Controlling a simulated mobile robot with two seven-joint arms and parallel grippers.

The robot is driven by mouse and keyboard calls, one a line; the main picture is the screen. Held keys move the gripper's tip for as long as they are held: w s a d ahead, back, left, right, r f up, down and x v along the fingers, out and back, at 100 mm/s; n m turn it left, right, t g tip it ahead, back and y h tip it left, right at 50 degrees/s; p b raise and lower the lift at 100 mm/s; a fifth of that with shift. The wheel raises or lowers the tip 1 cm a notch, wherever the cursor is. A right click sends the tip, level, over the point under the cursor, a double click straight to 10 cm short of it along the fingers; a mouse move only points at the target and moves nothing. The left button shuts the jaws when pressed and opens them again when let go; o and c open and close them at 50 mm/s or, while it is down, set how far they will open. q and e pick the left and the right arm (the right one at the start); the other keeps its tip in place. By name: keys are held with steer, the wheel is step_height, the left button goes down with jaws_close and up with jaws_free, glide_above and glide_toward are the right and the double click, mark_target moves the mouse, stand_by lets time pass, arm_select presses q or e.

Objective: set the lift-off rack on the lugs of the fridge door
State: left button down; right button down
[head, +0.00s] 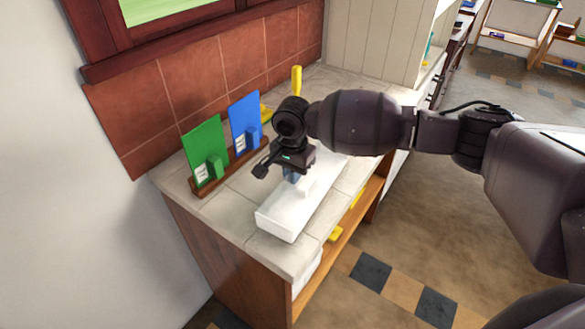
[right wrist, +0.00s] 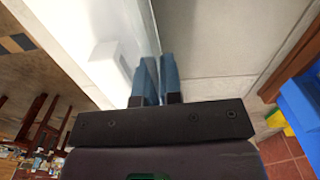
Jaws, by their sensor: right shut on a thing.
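A long white rack (head: 284,217) lies on the tiled counter, with a small raised block on it. In the right wrist view the white rack (right wrist: 75,45) fills the upper left. My right gripper (head: 292,177) is over the rack, its blue fingers pointing down. In the right wrist view the fingers (right wrist: 158,80) are close together, shut on the rack at its edge; the exact grip is partly hidden. The rack appears to rest on the counter. My left gripper is not in view. I cannot make out a fridge door or its lugs.
A green board (head: 206,146) and a blue board (head: 246,122) stand in a wooden holder by the tiled wall. A yellow upright thing (head: 296,79) stands behind my gripper. A pale grooved panel (head: 378,40) rises at the counter's far end. Open floor (head: 440,225) lies to the right.

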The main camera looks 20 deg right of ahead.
steer(key=c, duration=1.7)
jaws_free()
steer(key=shift+f, duration=0.1)
steer(key=o, duration=0.4)
steer(key=shift+f+b, duration=0.3)
steer(key=shift+b, duration=0.3)
steer(key=shift+r, duration=0.3)
steer(key=r, duration=0.3)
steer(key=r+p, duration=0.1)
steer(key=r, duration=0.3)
steer(key=r+p, duration=0.1)
steer(key=r, duration=0.2)
steer(key=shift+s+r, duration=0.25)
steer(key=shift+r, duration=0.1)
steer(key=shift+s, duration=0.1)
